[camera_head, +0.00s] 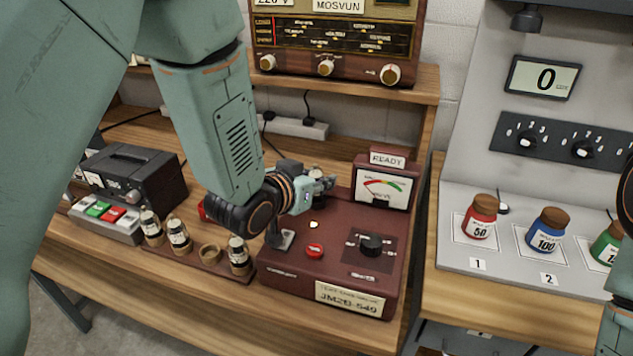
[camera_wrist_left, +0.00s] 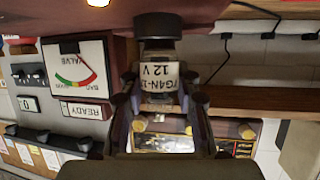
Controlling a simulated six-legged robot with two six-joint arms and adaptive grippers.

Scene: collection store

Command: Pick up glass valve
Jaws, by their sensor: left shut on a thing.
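My left gripper (camera_head: 318,184) is over the back part of the maroon tester (camera_head: 290,270), shut on a glass valve. In the left wrist view the glass valve (camera_wrist_left: 157,76) sits between the fingers, with a dark base and a white label reading "12 V". That view is upside down. The arm and fingers mostly hide the valve in the head view. I cannot tell whether its base touches the tester. My right gripper is not in view; only part of the right arm shows at the right edge.
Other labelled valves (camera_head: 178,235) stand in a wooden rack (camera_head: 210,268) with one empty round holder (camera_head: 210,254). A dark meter box (camera_head: 140,180) is behind them. The tester has a meter (camera_head: 382,188), a red button (camera_head: 315,251) and a black knob (camera_head: 371,245). Jars (camera_head: 480,215) stand at right.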

